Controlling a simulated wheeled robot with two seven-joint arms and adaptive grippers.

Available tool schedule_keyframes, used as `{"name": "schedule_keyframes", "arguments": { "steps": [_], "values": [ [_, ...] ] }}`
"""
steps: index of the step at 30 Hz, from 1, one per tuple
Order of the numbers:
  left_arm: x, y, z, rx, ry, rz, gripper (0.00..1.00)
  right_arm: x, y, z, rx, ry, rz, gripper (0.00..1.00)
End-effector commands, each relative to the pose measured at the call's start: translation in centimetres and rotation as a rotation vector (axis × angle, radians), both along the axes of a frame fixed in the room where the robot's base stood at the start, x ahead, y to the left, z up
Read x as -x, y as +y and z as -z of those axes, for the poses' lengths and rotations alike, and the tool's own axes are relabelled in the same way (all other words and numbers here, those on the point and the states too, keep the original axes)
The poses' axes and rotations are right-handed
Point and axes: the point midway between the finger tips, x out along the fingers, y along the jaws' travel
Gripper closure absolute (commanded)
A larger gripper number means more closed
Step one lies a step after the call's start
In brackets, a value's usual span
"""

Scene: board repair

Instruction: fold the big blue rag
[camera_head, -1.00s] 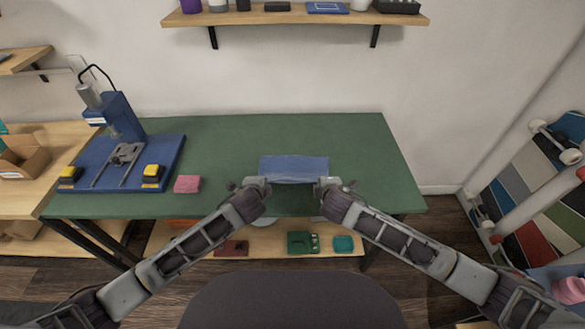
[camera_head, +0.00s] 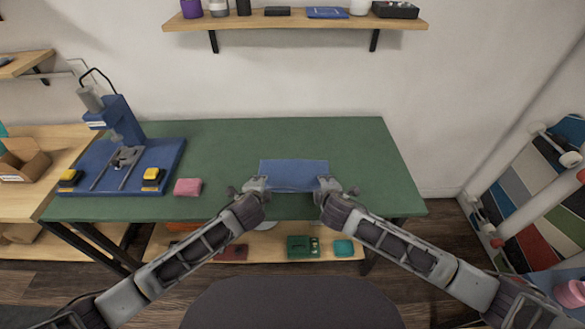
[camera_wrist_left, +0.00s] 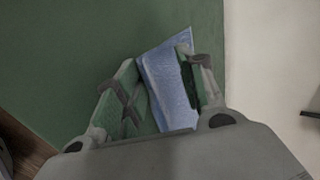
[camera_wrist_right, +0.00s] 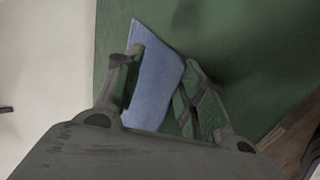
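The big blue rag (camera_head: 293,174) lies flat on the green table, near its front edge. It looks like a wide rectangle; I cannot tell how many layers it has. My left gripper (camera_head: 262,182) is at its front left corner, fingers spread. In the left wrist view the rag (camera_wrist_left: 168,85) shows between and beyond the open fingers (camera_wrist_left: 163,75). My right gripper (camera_head: 325,183) is at the front right corner. In the right wrist view its fingers (camera_wrist_right: 158,80) are also apart, with the rag (camera_wrist_right: 152,85) between them. The rag parts under the fingers are hidden.
A pink sponge-like block (camera_head: 188,187) and a blue press (camera_head: 120,165) with yellow buttons stand left on the table. The green table (camera_head: 370,150) is clear behind and right of the rag. A wall shelf (camera_head: 290,20) hangs above the back.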

Motion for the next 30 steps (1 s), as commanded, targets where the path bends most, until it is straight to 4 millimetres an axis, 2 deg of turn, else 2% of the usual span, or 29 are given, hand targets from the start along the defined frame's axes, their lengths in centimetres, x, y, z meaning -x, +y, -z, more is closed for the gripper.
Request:
{"name": "schedule_keyframes", "arguments": {
  "steps": [5,14,30],
  "values": [
    [0.2,0.0,-0.6,0.001,-0.001,0.001,0.61,0.2,0.0,-0.6,-0.002,-0.001,-0.001,0.61],
    [1.3,0.0,-3.2,0.001,-0.001,0.001,0.61,1.3,0.0,-3.2,-0.001,0.000,0.000,0.61],
    [4.6,0.0,-7.2,0.001,0.000,0.001,0.61,4.6,0.0,-7.2,-0.001,-0.001,-0.001,0.61]
  ]
}}
